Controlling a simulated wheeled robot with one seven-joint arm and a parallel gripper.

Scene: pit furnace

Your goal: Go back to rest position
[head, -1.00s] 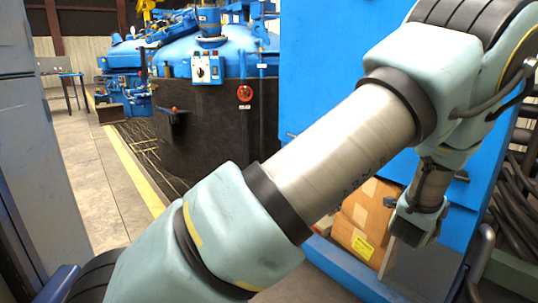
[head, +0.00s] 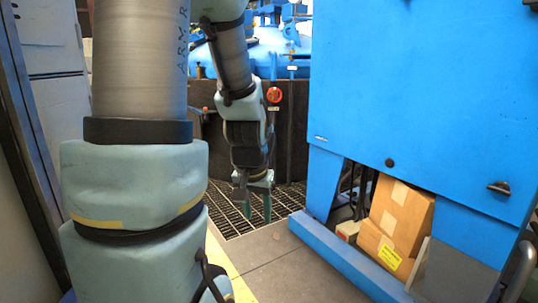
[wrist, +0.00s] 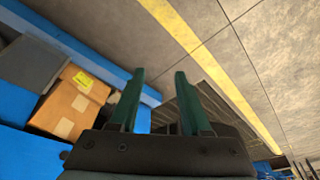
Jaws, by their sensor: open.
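My gripper (head: 258,207) hangs fingers down above the floor grating in the head view, in front of the dark furnace wall. Its two green fingers stand apart and empty; they also show in the wrist view (wrist: 158,85) with nothing between them. My arm comes down from the upper left of the head view and hides part of the furnace.
A blue cabinet (head: 420,100) fills the right side. Cardboard boxes (head: 400,215) sit under it. The furnace (head: 290,150) stands behind, with a red handwheel (head: 274,95). A floor grating (head: 225,215) and bare floor (head: 285,260) lie ahead. A grey cabinet (head: 55,95) is at left.

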